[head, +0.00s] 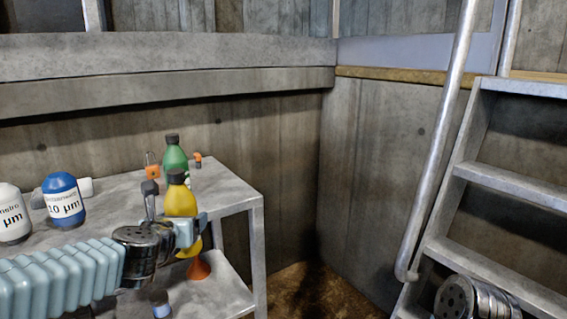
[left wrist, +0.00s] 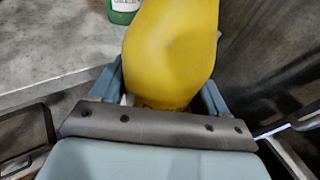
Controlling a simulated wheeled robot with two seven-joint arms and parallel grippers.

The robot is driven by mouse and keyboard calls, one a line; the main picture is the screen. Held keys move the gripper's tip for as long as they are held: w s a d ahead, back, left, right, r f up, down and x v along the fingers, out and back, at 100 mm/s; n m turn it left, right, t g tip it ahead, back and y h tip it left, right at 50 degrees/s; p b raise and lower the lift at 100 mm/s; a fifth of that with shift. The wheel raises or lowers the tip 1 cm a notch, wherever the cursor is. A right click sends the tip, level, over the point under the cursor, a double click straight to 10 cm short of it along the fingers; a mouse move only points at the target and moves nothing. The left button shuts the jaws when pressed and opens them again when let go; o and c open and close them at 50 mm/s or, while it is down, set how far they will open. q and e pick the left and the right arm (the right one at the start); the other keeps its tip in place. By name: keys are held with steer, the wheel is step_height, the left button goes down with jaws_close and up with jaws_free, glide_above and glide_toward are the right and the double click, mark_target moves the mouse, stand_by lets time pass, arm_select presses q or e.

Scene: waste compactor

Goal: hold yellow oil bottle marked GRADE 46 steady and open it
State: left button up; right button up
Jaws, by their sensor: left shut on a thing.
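The yellow oil bottle (head: 181,202) is upright with its dark cap (head: 176,176) on, at the front edge of the grey table's top. My left gripper (head: 190,228) is shut around the bottle's lower body. In the left wrist view the yellow bottle (left wrist: 172,50) fills the space between the two blue-grey fingers (left wrist: 160,92). Its label cannot be read, and the gripper hides part of its lower body. I cannot tell whether its base touches anything.
A green bottle (head: 174,157) stands behind the yellow one on the table (head: 228,192). Blue (head: 63,192) and white (head: 12,222) filter canisters stand at left. An orange funnel (head: 200,268) is on the lower shelf. A metal ladder (head: 510,185) with a handrail stands at right.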

arm_select(q)
step_height(320, 180, down, 21)
steer(key=w+d, duration=0.1)
steer(key=w, duration=0.1)
steer(key=shift+w+d+r, duration=0.15)
steer(key=shift+w+r, duration=0.05)
steer(key=shift+w, duration=0.05)
steer(key=shift+r, duration=0.15)
